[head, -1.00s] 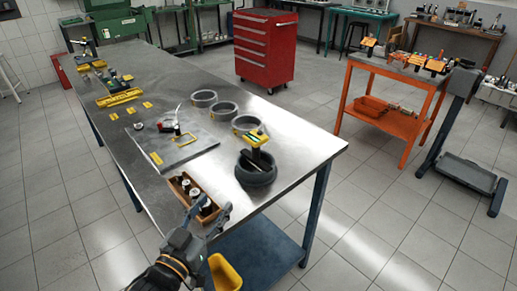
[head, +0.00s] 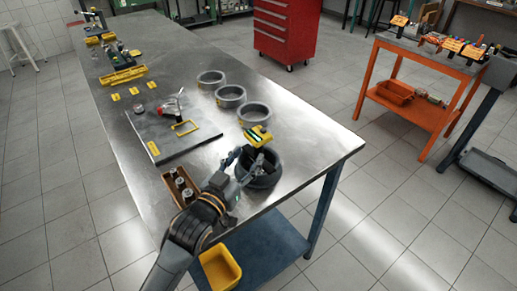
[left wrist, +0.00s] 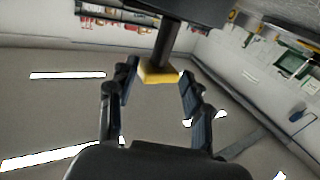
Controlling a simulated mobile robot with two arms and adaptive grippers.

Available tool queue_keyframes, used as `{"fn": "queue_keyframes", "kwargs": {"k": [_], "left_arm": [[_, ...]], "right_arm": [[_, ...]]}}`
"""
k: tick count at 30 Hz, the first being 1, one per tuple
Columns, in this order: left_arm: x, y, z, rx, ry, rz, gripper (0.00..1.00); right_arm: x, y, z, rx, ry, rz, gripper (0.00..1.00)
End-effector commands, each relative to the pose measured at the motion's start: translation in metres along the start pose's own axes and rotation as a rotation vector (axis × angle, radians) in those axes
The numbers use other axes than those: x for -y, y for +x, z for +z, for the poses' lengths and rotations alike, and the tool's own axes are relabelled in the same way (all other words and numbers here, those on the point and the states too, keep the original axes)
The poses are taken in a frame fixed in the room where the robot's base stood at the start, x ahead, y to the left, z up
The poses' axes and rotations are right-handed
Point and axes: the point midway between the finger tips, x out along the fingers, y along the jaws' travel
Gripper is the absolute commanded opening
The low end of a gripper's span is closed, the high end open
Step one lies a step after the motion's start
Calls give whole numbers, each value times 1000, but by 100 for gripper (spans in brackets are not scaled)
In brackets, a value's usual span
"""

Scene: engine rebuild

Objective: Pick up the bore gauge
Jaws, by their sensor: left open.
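The bore gauge (head: 257,134), with a yellow and green head, stands in a dark round holder (head: 265,181) near the table's front right corner. My left gripper (head: 247,162) is at the gauge, its fingers open and partly hiding the stem and holder. In the left wrist view the gauge's yellow block (left wrist: 160,72) and dark stem (left wrist: 168,42) show between and just beyond the spread fingertips (left wrist: 160,84). I cannot tell whether a finger touches it. My right gripper is out of view.
Several grey rings (head: 231,96) stand behind the gauge on the metal table (head: 290,115). A wooden box of metal parts (head: 179,186) is left of my gripper. A grey mat (head: 170,140) with small tools lies further left. A yellow bin (head: 220,268) sits below the table.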

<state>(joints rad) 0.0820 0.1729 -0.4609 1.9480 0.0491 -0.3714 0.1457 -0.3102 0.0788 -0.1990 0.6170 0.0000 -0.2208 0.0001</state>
Motion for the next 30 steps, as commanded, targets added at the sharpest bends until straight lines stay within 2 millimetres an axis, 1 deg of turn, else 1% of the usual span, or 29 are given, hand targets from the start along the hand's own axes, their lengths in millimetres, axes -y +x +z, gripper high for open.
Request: {"fn": "queue_keyframes", "kwargs": {"k": [1, 4, 8, 12, 16, 19, 26, 27, 29, 30], "left_arm": [[0, 6, -1, -1, 0, 0, 50], [0, 13, -1, -1, 1, 0, 50], [0, 24, -2, -2, 0, 0, 50], [0, 47, -2, -1, 0, 0, 50], [0, 62, -1, 0, 1, 0, 50], [0, 68, 0, 0, 0, 1, 50], [0, 69, 0, -1, 0, 1, 50], [0, 69, 0, 0, 0, 1, 42], [0, 69, 0, 0, 0, 0, 29], [0, 68, 0, 0, 0, 0, 21]], "right_arm": [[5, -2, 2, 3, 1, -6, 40], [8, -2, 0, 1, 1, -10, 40], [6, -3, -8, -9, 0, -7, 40], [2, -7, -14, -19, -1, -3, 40], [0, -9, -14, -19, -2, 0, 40], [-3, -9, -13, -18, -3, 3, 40], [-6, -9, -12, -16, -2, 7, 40], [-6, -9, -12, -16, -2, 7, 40], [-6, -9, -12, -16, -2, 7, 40], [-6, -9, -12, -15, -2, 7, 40]]}}
